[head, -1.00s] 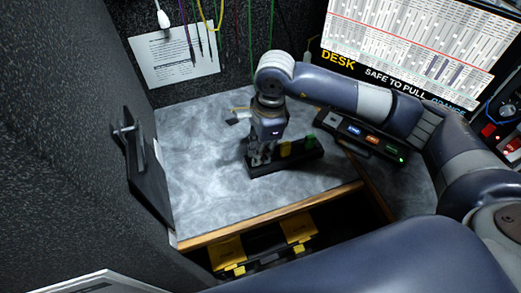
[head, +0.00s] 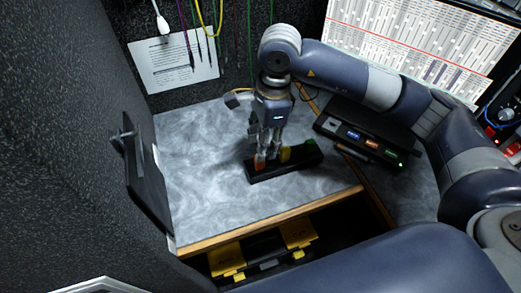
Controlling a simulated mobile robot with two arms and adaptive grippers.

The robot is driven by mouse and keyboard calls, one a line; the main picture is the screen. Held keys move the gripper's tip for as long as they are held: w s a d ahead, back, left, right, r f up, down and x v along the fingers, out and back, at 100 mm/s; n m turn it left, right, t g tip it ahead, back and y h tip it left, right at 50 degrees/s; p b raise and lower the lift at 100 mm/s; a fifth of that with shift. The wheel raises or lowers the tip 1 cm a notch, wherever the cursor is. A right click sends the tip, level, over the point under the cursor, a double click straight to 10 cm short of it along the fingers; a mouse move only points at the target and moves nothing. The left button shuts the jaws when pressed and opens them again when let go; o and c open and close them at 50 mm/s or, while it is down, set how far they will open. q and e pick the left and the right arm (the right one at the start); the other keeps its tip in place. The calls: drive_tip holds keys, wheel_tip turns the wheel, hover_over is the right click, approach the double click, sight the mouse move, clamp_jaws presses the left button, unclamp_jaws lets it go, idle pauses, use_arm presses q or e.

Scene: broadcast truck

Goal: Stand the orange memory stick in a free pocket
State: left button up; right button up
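The orange memory stick (head: 260,162) stands at the left end of a black pocketed holder (head: 286,168) on the grey worktop. A yellow stick (head: 285,154) stands near the middle of the holder and a green one (head: 310,143) at its right end. My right gripper (head: 268,152) points down just above the orange stick, its two fingers apart. Whether a fingertip still touches the stick is hard to tell at this size. My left gripper is not in view.
The worktop (head: 205,190) is clear left of the holder. A black device with lit buttons (head: 365,140) lies to the right. A dark wall bracket (head: 140,185) stands at left, cables hang behind, and an open space with yellow-latched cases (head: 228,258) lies below the front edge.

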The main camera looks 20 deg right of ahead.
sight(259, 164)
drive_tip(key=shift+d+r, duration=0.1)
drive_tip(key=shift+r, duration=0.9)
drive_tip(key=f, duration=0.4)
drive_tip(key=a+f+p, duration=0.1)
drive_tip(key=f, duration=0.2)
drive_tip(key=shift+f, duration=0.1)
drive_tip(key=shift+r, duration=0.2)
drive_tip(key=shift+r, duration=0.1)
